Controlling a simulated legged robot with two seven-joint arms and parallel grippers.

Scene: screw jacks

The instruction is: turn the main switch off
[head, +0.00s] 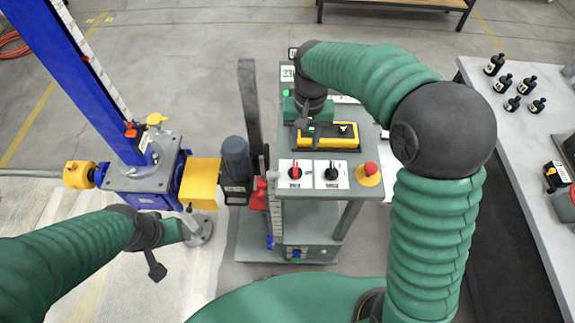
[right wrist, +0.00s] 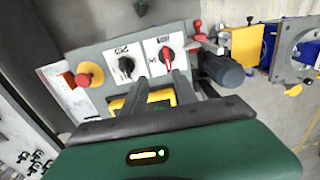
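A grey cart panel carries a red rotary switch (head: 295,172) on a white plate, with a black rotary switch (head: 332,174) to its right. I take the red one as the main switch; its label is too small to read. In the right wrist view the red switch (right wrist: 166,54) lies just beyond the fingertips, its knob uncovered. My right gripper (head: 304,123) is over the panel, behind the switches. Its two fingers (right wrist: 157,82) are apart with nothing between them. My left gripper (head: 155,264) hangs at the lower left, away from the panel; its finger gap is unclear.
A red mushroom button (head: 369,170) on a yellow base is right of the black switch. A yellow-black device (head: 326,136) lies behind the switches, below my right gripper. A blue screw jack (head: 140,178) stands left. A table (head: 505,130) with several black bottles is right.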

